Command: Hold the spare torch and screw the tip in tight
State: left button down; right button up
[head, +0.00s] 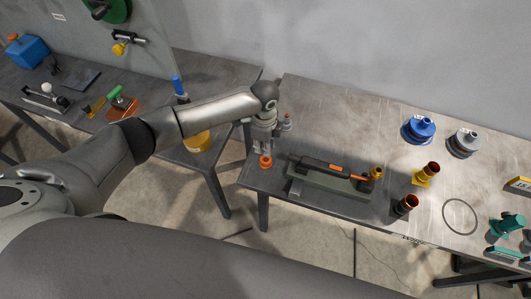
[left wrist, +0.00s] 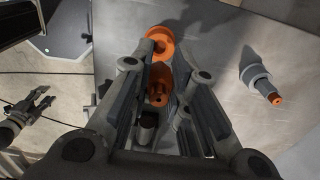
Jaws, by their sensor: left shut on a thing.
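My left gripper (head: 264,146) points down over the near left part of the right-hand table. It is shut on an orange piece with a dark hole in its end, in the left wrist view (left wrist: 158,84). The fingers hide much of this piece. A round orange part (head: 265,162) shows just beyond the fingertips, also in the left wrist view (left wrist: 160,42). A black torch-like tool with orange bands (head: 322,164) lies on a green block. My right gripper (left wrist: 28,112) appears open and empty, away from the table.
An orange-topped cup (head: 406,205) and a yellow-based one (head: 426,174) stand right of the green block (head: 330,187). Blue (head: 419,129) and grey (head: 463,142) stepped parts stand behind. The table's middle back is clear.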

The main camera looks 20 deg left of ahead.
pick_arm(q)
jog(key=shift+r+p, duration=0.4)
jog(key=shift+r, duration=0.25)
